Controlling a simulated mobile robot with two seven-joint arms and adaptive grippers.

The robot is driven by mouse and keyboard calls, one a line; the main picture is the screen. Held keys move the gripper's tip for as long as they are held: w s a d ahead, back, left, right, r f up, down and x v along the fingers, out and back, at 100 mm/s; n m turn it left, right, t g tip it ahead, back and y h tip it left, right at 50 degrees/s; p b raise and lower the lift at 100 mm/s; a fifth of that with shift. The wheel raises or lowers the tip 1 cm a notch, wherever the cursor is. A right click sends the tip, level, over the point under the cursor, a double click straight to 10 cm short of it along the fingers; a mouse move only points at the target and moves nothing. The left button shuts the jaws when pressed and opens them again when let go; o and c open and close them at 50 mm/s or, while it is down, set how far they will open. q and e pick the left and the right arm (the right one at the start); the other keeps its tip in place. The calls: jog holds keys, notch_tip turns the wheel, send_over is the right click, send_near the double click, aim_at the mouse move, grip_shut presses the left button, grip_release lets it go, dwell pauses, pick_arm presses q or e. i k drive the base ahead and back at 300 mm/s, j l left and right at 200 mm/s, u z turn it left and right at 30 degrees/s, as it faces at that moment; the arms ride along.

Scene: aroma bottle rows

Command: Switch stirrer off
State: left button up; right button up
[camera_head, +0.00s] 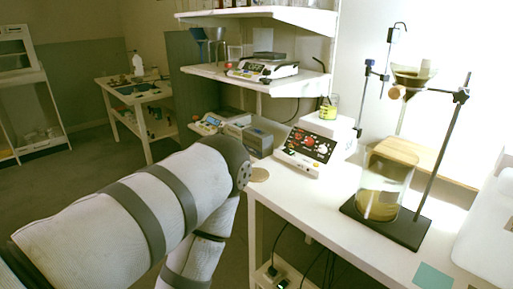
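A white device with a dark sloped panel of red and white knobs (309,147) stands on the white bench right of centre. It may be the stirrer, but its label and switch position are too small to read. A small yellow-green container (328,111) sits on top of its raised rear part. Another white device with a dark front and a red knob (262,68) stands on the shelf above. My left arm comes in from the left, bends beside the bench's left end and goes down out of the picture. Neither gripper is in view.
A glass beaker with yellowish liquid (380,190) stands on a black stand base (405,228), under a clamped funnel (412,76). Grey boxes (247,135) sit left of the panel device. The bench top (320,205) is clear in front of it. Cables hang below.

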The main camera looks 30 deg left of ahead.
aim_at(287, 151)
jog(key=u, duration=0.75)
